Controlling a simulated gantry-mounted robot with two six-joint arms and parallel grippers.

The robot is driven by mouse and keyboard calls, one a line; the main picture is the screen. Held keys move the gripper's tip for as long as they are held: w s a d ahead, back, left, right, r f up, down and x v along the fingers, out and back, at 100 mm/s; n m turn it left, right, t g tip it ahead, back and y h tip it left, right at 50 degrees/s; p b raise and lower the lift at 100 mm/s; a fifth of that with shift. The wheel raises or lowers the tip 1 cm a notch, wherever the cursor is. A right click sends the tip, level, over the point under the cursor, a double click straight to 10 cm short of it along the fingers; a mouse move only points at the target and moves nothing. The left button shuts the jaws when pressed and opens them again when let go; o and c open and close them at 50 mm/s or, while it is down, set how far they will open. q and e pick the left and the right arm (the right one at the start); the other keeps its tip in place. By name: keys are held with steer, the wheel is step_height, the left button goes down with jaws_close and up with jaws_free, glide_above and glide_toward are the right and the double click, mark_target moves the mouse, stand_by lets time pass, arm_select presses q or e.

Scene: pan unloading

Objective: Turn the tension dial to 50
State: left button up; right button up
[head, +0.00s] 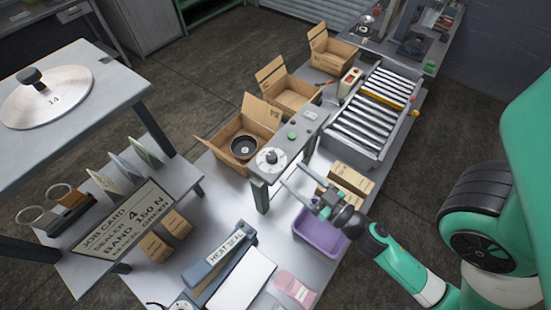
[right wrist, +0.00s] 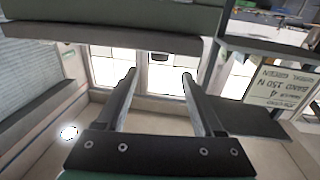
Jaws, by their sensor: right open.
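A white round dial (head: 271,159) with a dark centre knob sits on the grey machine panel (head: 289,149); its markings are too small to read. A larger pale disc (head: 70,90) with a black knob and the number 14 lies on the table at the left; I cannot tell which of the two is the tension dial. My right gripper (head: 294,175) is open and empty, its fingers pointing toward the panel dial, apart from it as far as I can tell. Its spread fingers (right wrist: 159,76) also show in the right wrist view, with no dial between them. My left gripper is not in view.
A job card (head: 122,217) reads sealer 4, band 150 N. Open cardboard boxes (head: 268,110) stand behind the panel, and a roller conveyor (head: 370,115) is at its right. A purple bin (head: 318,236) and small cartons (head: 350,180) lie close to my right gripper.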

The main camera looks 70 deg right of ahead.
mark_target(276, 159)
steer(key=p+x, duration=0.1)
steer(key=x, duration=0.3)
steer(key=p+x, duration=0.1)
steer(key=x, duration=0.2)
steer(key=shift+r+p, duration=0.25)
steer(key=shift+p, duration=0.1)
steer(key=shift+w+d+f, duration=0.15)
steer(key=shift+w+d, duration=0.05)
steer(key=shift+w, duration=0.25)
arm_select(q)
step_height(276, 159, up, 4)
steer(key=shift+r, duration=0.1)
arm_select(e)
jaws_close()
